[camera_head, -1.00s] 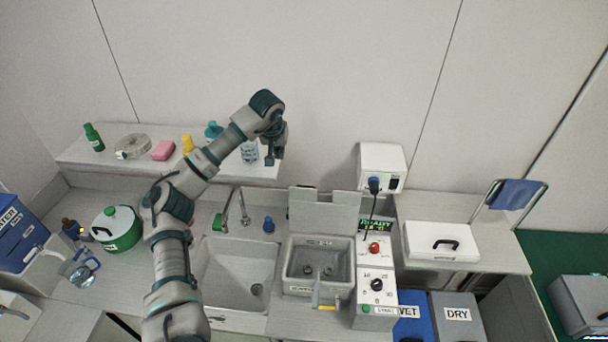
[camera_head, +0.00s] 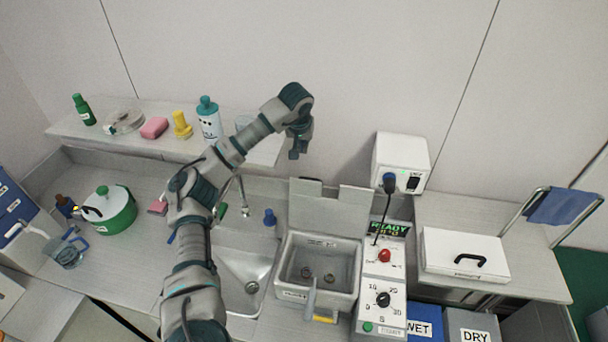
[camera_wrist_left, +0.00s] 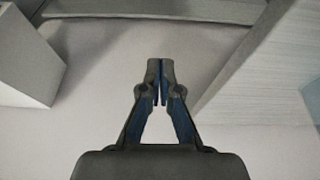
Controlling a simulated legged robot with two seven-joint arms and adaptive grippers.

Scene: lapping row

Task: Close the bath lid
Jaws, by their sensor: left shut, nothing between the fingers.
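The bath (camera_head: 291,294) is a grey open basin set in the counter, with its inside and two round fittings showing. A pale upright panel with a notch in its top edge (camera_head: 326,211) stands behind it and looks like the raised lid. A grey and yellow handle (camera_head: 312,298) is at the bath's front. My left gripper (camera_head: 294,156) is shut and empty, hanging above and behind the panel, near the wall and apart from the panel. Its closed fingers also show in the left wrist view (camera_wrist_left: 160,70). My right gripper is out of view.
A control box (camera_head: 370,313) with a red button, dial and READY display stands right of the bath. A wall box (camera_head: 402,157) with a black cable is above it. A shelf (camera_head: 90,133) holds several bottles. A white black-handled box (camera_head: 438,251) sits on the right counter.

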